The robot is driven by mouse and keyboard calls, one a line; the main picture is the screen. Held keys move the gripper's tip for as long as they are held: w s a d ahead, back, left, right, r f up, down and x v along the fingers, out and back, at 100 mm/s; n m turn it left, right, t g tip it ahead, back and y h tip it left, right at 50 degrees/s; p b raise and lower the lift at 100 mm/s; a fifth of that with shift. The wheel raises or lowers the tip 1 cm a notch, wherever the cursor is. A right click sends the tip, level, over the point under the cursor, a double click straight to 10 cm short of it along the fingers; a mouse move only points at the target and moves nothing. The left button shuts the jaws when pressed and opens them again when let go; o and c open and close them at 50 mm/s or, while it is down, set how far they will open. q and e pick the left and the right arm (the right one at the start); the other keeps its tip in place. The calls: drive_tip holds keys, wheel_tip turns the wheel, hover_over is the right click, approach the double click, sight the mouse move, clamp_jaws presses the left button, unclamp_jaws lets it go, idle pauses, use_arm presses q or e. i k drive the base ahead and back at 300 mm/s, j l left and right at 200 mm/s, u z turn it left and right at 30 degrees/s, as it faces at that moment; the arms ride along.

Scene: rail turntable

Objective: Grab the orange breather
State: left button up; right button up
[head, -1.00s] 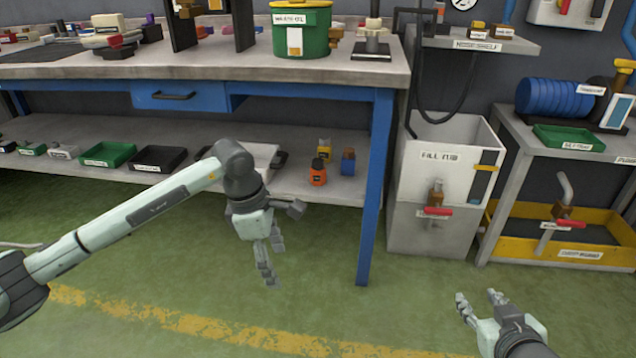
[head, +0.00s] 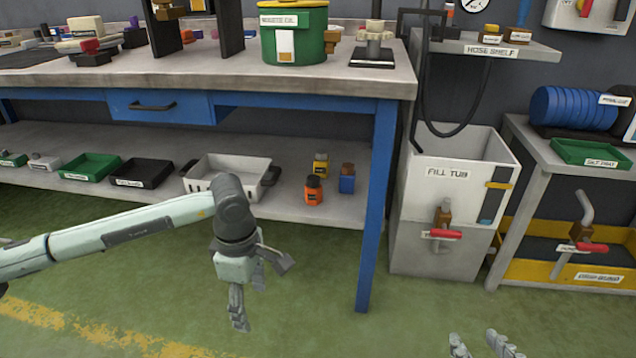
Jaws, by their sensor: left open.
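A small orange piece with a brown top (head: 314,190) stands on the lower shelf under the workbench, near the blue leg; it is the clearest orange thing, but I cannot tell for sure that it is the breather. A yellow piece (head: 321,163) stands behind it and a blue piece with a brown top (head: 347,179) stands to its right. My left gripper (head: 249,297) is open and empty, pointing down in front of the shelf, lower and left of the orange piece in the picture. My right gripper (head: 480,344) is at the bottom edge, fingers apart, partly cut off.
A white basket (head: 217,163), a black tray (head: 142,171) and a green tray (head: 91,166) sit left on the shelf (head: 330,211). The blue table leg (head: 376,215) stands to the right, then the fill tub (head: 453,172). The green floor in front is clear.

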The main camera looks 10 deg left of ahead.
sight(313, 196)
drive_tip(key=i, duration=1.65)
